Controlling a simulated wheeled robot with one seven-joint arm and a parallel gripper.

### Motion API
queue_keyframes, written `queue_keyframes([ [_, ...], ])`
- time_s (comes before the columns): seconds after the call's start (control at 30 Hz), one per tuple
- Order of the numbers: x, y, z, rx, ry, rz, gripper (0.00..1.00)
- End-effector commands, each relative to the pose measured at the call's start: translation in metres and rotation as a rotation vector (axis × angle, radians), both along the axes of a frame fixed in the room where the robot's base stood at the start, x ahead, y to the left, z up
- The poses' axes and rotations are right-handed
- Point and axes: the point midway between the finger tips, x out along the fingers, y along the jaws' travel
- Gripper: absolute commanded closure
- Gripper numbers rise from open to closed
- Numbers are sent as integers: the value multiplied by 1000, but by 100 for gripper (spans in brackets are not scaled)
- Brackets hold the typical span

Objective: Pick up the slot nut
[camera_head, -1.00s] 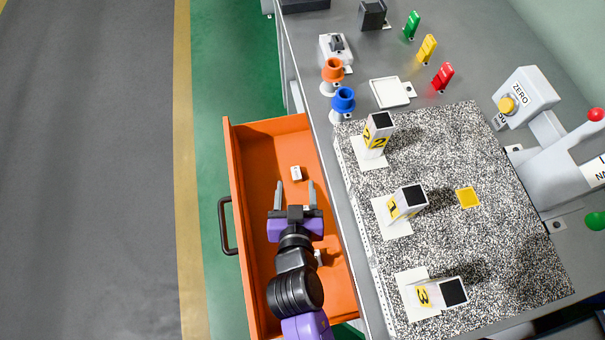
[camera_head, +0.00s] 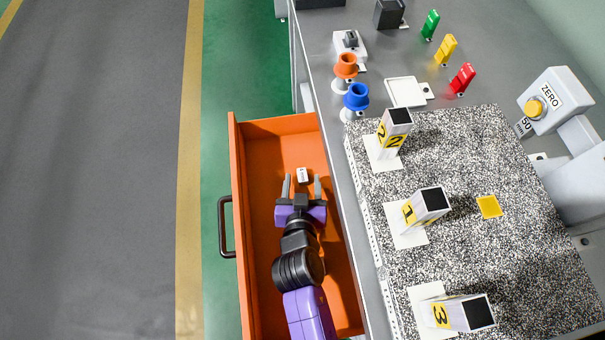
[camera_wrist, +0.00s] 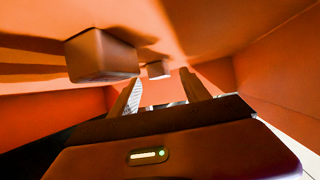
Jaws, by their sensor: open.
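A small white block with a dark mark (camera_head: 304,175), which looks like the slot nut, lies on the floor of the open orange drawer (camera_head: 262,155). My gripper (camera_head: 302,183) is inside the drawer, open and empty, with its fingertips just short of this block. In the wrist view a small pale block (camera_wrist: 158,70) shows ahead, between and beyond the fingers (camera_wrist: 160,85). A larger, shadowed block (camera_wrist: 100,55) is closer to the wrist camera, left of the fingers. I cannot tell what that larger block is; my arm hides that part of the drawer in the head view.
Drawer walls stand close around my gripper; the dark handle (camera_head: 225,226) is on the left. Floor at left is clear.

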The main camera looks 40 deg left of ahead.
Motion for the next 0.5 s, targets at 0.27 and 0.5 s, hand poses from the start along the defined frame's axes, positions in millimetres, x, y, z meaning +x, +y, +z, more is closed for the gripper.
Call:
queue_keyframes([
  [0.27, 12, 10, -8, 0, 0, 0, 45],
  [0.5, 12, 10, -8, 0, 0, 0, 61],
])
